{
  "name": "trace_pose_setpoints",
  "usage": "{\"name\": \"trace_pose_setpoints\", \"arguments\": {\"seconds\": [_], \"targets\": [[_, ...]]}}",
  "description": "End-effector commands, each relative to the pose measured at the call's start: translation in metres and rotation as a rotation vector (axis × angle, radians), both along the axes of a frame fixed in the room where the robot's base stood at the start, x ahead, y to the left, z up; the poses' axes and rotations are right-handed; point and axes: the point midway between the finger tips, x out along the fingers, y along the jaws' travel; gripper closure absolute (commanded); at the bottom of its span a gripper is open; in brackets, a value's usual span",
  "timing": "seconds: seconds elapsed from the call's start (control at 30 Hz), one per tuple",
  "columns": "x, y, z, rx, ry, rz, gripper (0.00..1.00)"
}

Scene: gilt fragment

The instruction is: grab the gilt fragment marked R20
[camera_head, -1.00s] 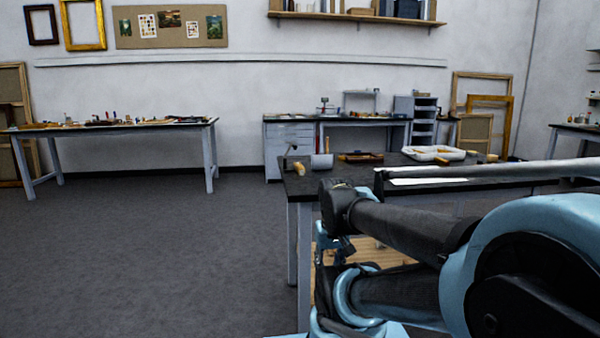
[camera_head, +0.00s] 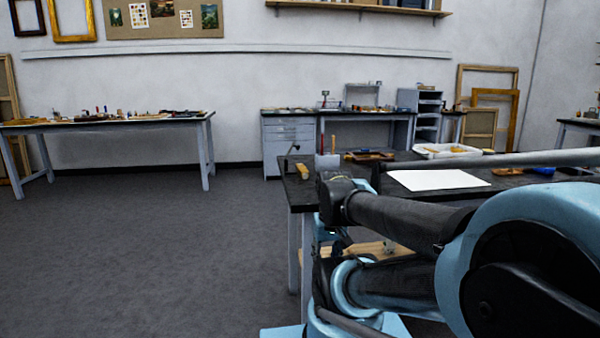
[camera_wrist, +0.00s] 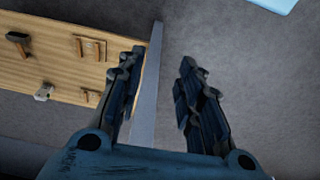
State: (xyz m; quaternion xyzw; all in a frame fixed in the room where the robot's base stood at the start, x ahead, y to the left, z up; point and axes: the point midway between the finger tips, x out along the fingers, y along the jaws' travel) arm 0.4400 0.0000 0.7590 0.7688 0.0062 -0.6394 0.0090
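I cannot make out a gilt fragment marked R20 in either view. A white tray (camera_head: 446,151) on the dark worktable (camera_head: 400,168) holds small things too small to tell apart. In the wrist view my gripper (camera_wrist: 160,62) is open and empty, its two dark fingers well apart. It hangs over the grey floor and a metal table leg. A wooden lower shelf (camera_wrist: 62,42) with several small tools lies to the left of the fingers. In the head view my folded arm hides part of the worktable, and the gripper's fingers are not clear there.
A white sheet (camera_head: 438,180) and a wooden tool tray (camera_head: 368,156) lie on the worktable. A long bench (camera_head: 110,124) stands at the back left, and a drawer unit (camera_head: 289,139) stands against the back wall. Floor (camera_head: 150,250) is clear at left.

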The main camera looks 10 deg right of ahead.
Motion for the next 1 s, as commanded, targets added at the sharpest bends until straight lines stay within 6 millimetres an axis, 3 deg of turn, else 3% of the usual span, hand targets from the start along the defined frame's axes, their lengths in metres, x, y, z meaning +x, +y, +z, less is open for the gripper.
{"name": "trace_pose_setpoints", "arguments": {"seconds": [0.23, 0.27, 0.33, 0.47, 0.67, 1.0], "targets": [[0.0, 0.0, 0.0, 0.0, 0.0, 0.0, 0.67], [0.0, 0.0, 0.0, 0.0, 0.0, 0.0, 0.64], [-0.004, 0.0, 0.003, 0.0, -0.007, 0.0, 0.49], [0.002, 0.0, 0.019, 0.0, -0.015, 0.001, 0.48], [0.05, 0.002, 0.076, 0.002, -0.029, 0.009, 0.48], [0.158, 0.002, 0.176, 0.005, -0.058, 0.017, 0.48]]}}
